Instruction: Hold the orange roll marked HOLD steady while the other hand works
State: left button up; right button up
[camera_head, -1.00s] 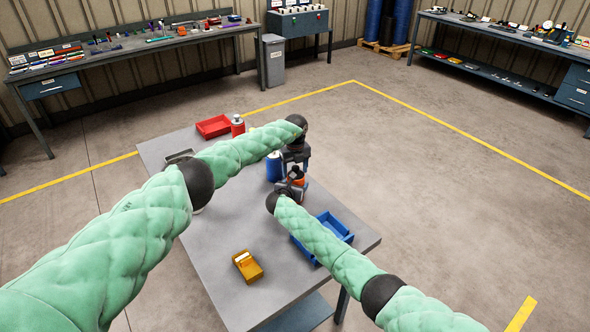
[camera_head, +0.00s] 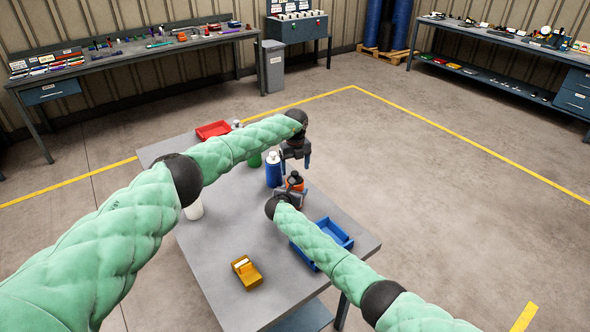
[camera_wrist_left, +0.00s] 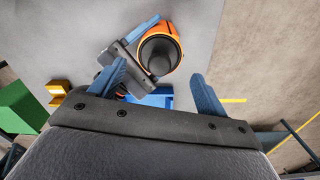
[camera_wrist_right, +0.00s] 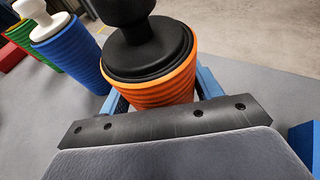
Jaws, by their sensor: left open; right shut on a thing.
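The orange roll (camera_head: 295,184) stands upright on the grey table, with a black top and knob. My right gripper (camera_head: 291,196) is shut around its side. The right wrist view shows the ribbed orange roll (camera_wrist_right: 165,95) between the fingers; no HOLD mark is readable. My left gripper (camera_head: 296,163) is open and empty above the roll, fingers pointing down. In the left wrist view the orange roll (camera_wrist_left: 174,30) and its dark top lie beyond the open fingers, apart from them.
A blue roll (camera_head: 273,171) with a white knob stands close behind; a green roll (camera_head: 254,159) is farther back. A yellow-orange block (camera_head: 246,271) sits nearer, a red tray (camera_head: 213,130) at the far end.

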pick_arm(q)
jog(key=shift+r, duration=1.25)
jog(key=shift+c, duration=0.3)
grip_shut()
dwell(1.0)
